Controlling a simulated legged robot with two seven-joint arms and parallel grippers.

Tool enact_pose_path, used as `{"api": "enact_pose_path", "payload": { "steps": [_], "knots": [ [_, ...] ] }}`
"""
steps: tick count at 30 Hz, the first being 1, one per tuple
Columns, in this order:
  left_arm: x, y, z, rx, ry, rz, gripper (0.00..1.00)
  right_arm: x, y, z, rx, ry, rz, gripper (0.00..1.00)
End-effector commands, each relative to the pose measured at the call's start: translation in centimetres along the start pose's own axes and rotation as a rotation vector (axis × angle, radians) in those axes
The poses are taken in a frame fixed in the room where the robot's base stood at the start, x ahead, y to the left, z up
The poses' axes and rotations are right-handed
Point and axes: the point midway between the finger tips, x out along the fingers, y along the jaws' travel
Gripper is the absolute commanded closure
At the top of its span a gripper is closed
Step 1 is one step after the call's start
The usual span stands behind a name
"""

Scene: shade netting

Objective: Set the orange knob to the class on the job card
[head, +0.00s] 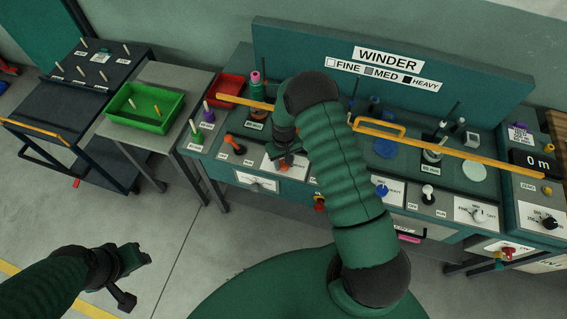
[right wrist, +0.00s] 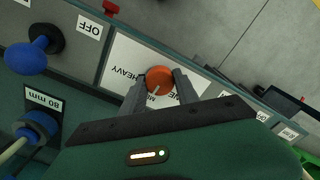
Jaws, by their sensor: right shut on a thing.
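The orange knob (right wrist: 160,78) sits on a white label plate (right wrist: 122,62) in the right wrist view. HEAVY reads upside down left of it; other lettering is partly covered by the fingers. A pale pointer mark on the knob points down and slightly left in that view, near a partly hidden word starting with M. My right gripper (right wrist: 160,88) is shut on the knob, a finger on each side. In the head view my right gripper (head: 286,160) largely hides the knob. My left gripper (head: 138,280) is open and empty above the floor. I cannot identify the job card.
The winder board (head: 390,75) lists FINE, MED and HEAVY with white, grey and black squares. A yellow bar (head: 460,152) crosses the bench. A blue knob (right wrist: 27,57) is near my right gripper. A green tray (head: 145,107) stands on the table at left.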

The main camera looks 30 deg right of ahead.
Motion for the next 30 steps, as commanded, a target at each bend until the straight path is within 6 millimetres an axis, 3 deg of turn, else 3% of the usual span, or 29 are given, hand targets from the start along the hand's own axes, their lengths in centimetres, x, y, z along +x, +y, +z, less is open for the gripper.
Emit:
{"api": "enact_pose_path", "payload": {
  "steps": [21, 22, 26, 30],
  "knots": [
    [0.30, 0.00, 0.07, 0.000, 0.000, 0.000, 0.59, -0.33, 0.13, -0.53, -0.074, 0.014, 0.003, 1.00],
    [0.30, 0.00, 0.07, 0.000, 0.000, 0.000, 0.59, -0.34, 0.13, -0.53, -0.074, 0.014, 0.003, 0.59],
    [0.30, 0.00, 0.07, 0.000, 0.000, 0.000, 0.59, -0.24, 0.10, -0.38, -0.074, 0.010, 0.002, 0.42],
    [0.31, 0.00, 0.07, 0.000, 0.000, 0.000, 0.59, -0.15, 0.06, -0.25, -0.074, 0.006, 0.001, 0.41]
  ]
}}
